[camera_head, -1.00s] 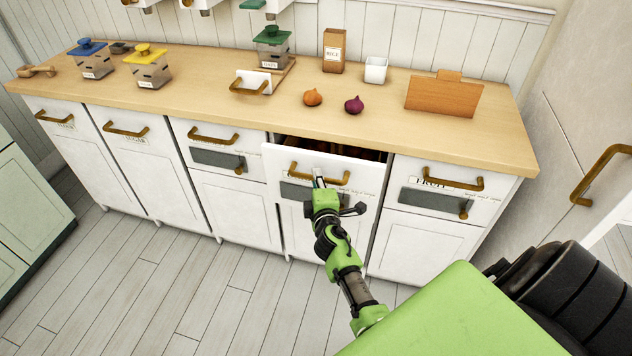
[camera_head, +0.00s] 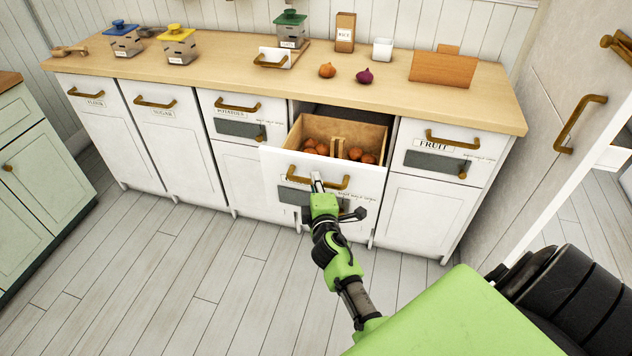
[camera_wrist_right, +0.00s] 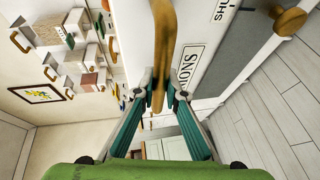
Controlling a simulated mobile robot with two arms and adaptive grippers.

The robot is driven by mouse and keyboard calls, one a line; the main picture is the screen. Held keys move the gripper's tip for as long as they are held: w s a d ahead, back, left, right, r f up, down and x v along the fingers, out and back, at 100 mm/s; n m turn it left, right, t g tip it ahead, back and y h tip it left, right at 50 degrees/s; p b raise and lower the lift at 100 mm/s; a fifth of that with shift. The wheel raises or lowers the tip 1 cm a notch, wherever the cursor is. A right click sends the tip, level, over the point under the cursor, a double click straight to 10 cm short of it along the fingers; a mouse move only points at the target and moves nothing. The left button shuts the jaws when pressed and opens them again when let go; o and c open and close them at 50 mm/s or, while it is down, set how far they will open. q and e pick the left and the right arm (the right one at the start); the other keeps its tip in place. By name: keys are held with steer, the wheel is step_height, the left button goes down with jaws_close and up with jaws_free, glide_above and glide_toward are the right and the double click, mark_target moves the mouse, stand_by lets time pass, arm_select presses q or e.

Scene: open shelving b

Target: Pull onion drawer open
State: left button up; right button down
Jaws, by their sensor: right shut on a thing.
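The onion drawer (camera_head: 275,164) is pulled well out of the counter front in the head view. Its wooden box holds several brown onions (camera_head: 364,156) on both sides of a divider. My right gripper (camera_head: 317,181) is at the drawer's brass handle (camera_head: 335,184). My left gripper is in neither view.
The fruit drawer (camera_head: 412,161) to the right and the potatoes drawer (camera_head: 215,125) to the left are shut. An orange-brown onion (camera_head: 327,71) and a purple onion (camera_head: 364,76) lie on the wooden counter (camera_head: 228,84). The grey plank floor (camera_head: 190,270) in front is clear.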

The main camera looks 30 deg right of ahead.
steer(key=c, duration=2)
jaws_free()
steer(key=shift+c, duration=0.2)
steer(key=v, duration=0.7)
steer(key=shift+s, duration=0.25)
steer(key=shift+a, duration=0.15)
